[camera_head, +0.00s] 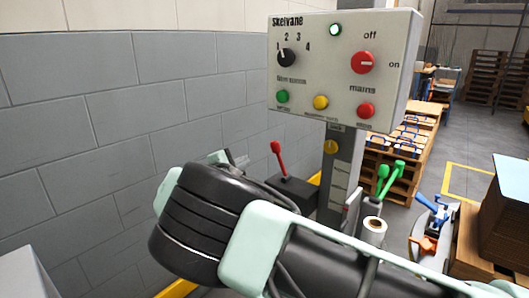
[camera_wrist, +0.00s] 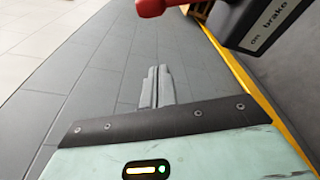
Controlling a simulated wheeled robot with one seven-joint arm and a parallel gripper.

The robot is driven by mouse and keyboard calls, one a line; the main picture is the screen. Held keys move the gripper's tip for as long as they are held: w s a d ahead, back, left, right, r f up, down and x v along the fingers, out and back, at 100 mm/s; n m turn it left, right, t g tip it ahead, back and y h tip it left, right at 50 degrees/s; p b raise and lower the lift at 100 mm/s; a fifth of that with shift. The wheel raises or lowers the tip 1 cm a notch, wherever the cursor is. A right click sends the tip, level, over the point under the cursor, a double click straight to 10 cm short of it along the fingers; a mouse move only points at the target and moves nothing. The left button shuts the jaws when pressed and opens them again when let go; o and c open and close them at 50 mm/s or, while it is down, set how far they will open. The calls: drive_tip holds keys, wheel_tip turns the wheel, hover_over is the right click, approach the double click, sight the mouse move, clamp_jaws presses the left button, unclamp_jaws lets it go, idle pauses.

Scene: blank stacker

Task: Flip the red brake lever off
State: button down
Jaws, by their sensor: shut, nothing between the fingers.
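The red brake lever (camera_head: 278,153) stands on a dark box (camera_head: 292,189) below the control panel, its knob up and leaning slightly left. In the wrist view the red lever knob (camera_wrist: 157,7) is at the top edge, partly cut off. The box there (camera_wrist: 228,20) carries a white label (camera_wrist: 270,27) reading "on" and "brake". My gripper (camera_wrist: 156,70) is shut and empty, its fingertips below the knob in the picture and apart from it. In the head view my own arm hides most of the gripper.
A control panel (camera_head: 340,65) with knobs, buttons and a lit green lamp stands above the lever on a grey post (camera_head: 336,185). A grey block wall (camera_head: 130,110) is on the left. Green levers (camera_head: 390,175) and pallets of goods stand to the right.

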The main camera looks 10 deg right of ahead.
sight(281, 160)
drive_tip(key=w+d+r, duration=0.1)
drive_tip(key=w+d, duration=0.2)
drive_tip(key=d, duration=0.5)
drive_tip(key=shift+w+d, duration=0.35)
idle(0.4)
drive_tip(key=shift+b, duration=0.45)
